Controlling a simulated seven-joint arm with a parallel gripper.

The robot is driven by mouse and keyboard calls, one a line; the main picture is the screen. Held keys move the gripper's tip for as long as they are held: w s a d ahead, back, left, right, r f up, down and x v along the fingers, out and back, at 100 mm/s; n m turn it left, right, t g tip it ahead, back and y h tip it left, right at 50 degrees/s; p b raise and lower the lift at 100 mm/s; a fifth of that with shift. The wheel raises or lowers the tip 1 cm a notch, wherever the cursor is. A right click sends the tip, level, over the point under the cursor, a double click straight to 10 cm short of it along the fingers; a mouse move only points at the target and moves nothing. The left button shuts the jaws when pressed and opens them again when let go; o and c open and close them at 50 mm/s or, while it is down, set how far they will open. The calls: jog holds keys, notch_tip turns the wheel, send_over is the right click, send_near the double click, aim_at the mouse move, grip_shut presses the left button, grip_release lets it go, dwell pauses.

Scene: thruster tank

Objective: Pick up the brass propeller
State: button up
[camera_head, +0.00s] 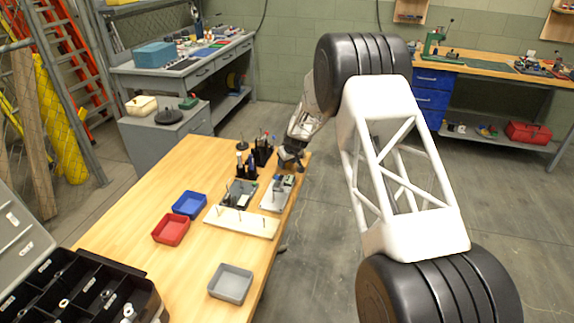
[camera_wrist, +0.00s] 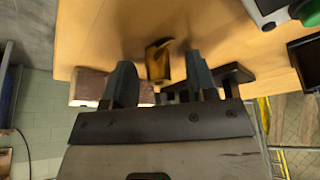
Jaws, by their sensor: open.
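In the wrist view, a shiny brass-coloured piece (camera_wrist: 158,62), which looks like the brass propeller, stands out from the wooden table between and slightly beyond my fingertips. Its full shape cannot be made out. My gripper (camera_wrist: 160,75) is open, with one dark finger on each side of the piece and visible gaps between. Nothing is held. In the head view my gripper (camera_head: 291,160) is low at the far right end of the table. The brass piece cannot be made out there.
Black holders (camera_head: 262,150) stand beside my gripper on the wooden table (camera_head: 135,212). A white pegged board (camera_head: 256,226), blue tray (camera_head: 189,205), red tray (camera_head: 171,229) and grey tray (camera_head: 231,283) lie nearer. A brownish block (camera_wrist: 88,85) and dark bracket (camera_wrist: 235,75) flank my fingers.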

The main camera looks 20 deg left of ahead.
aim_at(287, 166)
grip_shut()
dwell(0.3)
jog(key=shift+r, duration=0.15)
jog(key=shift+r, duration=1.55)
jog(key=shift+s+d+r, duration=0.1)
jog(key=shift+s+r, duration=0.05)
jog(key=shift+s, duration=0.15)
jog(key=s+d, duration=0.2)
jog(key=s, duration=0.2)
jog(key=s+d+r, duration=0.1)
jog(key=s+d, duration=0.1)
jog(key=s, duration=0.3)
jog(key=s+d, duration=0.2)
jog(key=s, duration=0.2)
jog(key=shift+s+d+r, duration=0.15)
jog(key=shift+s+d, duration=0.2)
jog(key=shift+s, duration=0.05)
jog(key=shift+r, duration=0.25)
